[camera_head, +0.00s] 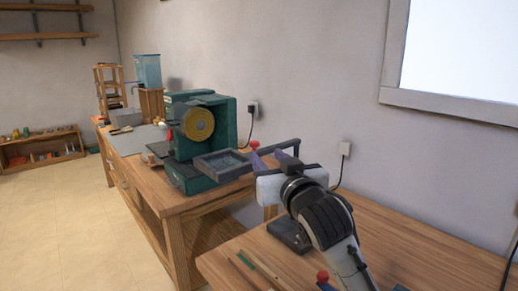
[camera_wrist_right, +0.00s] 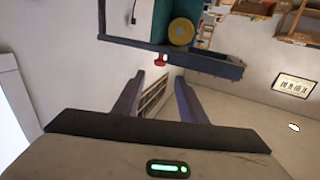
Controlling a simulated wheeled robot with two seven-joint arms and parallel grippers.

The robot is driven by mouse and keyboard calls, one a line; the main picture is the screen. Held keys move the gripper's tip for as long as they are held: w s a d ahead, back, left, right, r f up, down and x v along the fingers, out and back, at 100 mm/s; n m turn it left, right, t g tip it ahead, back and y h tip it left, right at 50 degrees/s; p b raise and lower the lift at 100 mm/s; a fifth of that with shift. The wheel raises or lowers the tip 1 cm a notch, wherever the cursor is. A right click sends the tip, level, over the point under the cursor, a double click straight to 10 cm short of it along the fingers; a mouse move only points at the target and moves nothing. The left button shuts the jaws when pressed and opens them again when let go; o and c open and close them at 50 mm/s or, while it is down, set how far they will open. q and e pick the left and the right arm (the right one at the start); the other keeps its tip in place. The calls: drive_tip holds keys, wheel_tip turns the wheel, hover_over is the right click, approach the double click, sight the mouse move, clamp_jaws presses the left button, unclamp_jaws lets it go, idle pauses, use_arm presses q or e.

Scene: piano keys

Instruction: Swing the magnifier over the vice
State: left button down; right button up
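The magnifier has a dark rectangular frame (camera_head: 222,165) on a jointed dark arm with a red knob (camera_head: 254,145). In the head view it hangs in front of the green machine. My right gripper (camera_head: 274,158) is close to the magnifier's arm and knob. In the right wrist view, its two fingers (camera_wrist_right: 158,97) are spread with nothing between them, and the magnifier frame (camera_wrist_right: 205,62) and red knob (camera_wrist_right: 160,60) lie beyond the tips. I cannot make out the vice for sure; a dark grey block (camera_head: 289,236) sits on the near bench, partly behind my arm. My left gripper is not in view.
The green machine (camera_head: 219,118) with a yellow wheel stands on the far bench (camera_head: 185,203). The near wooden bench (camera_head: 405,235) has clear room at right. A red knob (camera_head: 323,276) and thin strips lie near its front edge. The wall is close behind.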

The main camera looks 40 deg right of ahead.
sight(256, 144)
drive_tip(key=b+x, duration=0.1)
drive_tip(key=x, duration=0.8)
drive_tip(key=shift+w+b, duration=0.15)
drive_tip(key=shift+b, duration=0.2)
clamp_jaws()
